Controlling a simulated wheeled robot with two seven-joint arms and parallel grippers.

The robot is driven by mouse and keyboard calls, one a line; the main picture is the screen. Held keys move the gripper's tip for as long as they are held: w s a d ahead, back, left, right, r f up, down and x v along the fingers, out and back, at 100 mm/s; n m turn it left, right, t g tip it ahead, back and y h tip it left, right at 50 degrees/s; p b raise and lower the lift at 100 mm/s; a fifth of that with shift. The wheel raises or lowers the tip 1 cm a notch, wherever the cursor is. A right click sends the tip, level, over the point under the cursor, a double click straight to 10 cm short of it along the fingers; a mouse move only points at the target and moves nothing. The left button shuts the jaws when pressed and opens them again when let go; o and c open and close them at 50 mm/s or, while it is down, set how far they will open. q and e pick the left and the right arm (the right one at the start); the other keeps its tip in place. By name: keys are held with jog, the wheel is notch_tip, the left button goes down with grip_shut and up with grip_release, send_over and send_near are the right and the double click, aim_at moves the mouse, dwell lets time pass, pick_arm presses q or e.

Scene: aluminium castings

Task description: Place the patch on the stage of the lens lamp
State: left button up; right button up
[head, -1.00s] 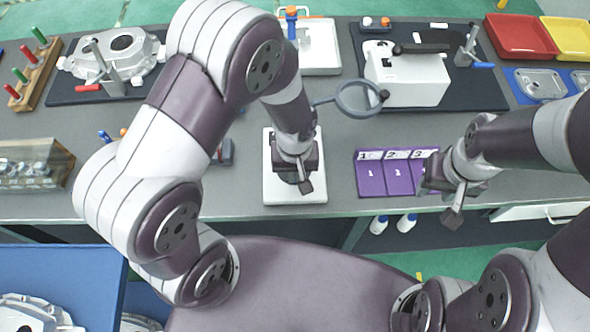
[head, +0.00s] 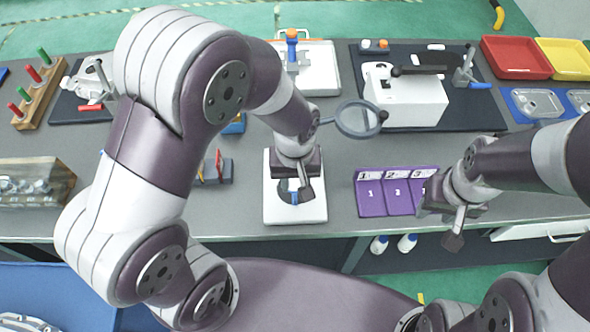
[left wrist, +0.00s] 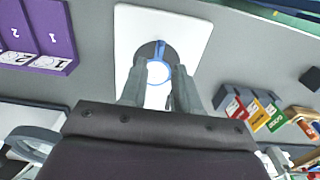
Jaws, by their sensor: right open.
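The lens lamp has a white base (head: 310,213) near the front edge of the bench. Its round lens (head: 358,120) stands out behind it on an arm. A dark round stage (head: 284,192) on the base is partly hidden by my left gripper (head: 301,198). My right gripper (head: 455,226) is open and empty near the purple cards.
A purple three-part board (head: 371,196) lies right of the lamp. A white device (head: 405,98) stands on a dark mat behind it. Red (head: 516,58) and yellow (head: 570,60) trays are at the back right. A clear case (head: 35,183) is at the left.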

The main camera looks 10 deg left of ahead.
pick_arm(q)
notch_tip(320, 180, up, 6)
jog(key=a, duration=0.1)
jog(key=s+a+m+t, duration=0.1)
jog(key=s+a+m, duration=0.2)
jog(key=a, duration=0.5)
jog(key=shift+s, duration=0.25)
jog(key=shift+d+r, duration=0.1)
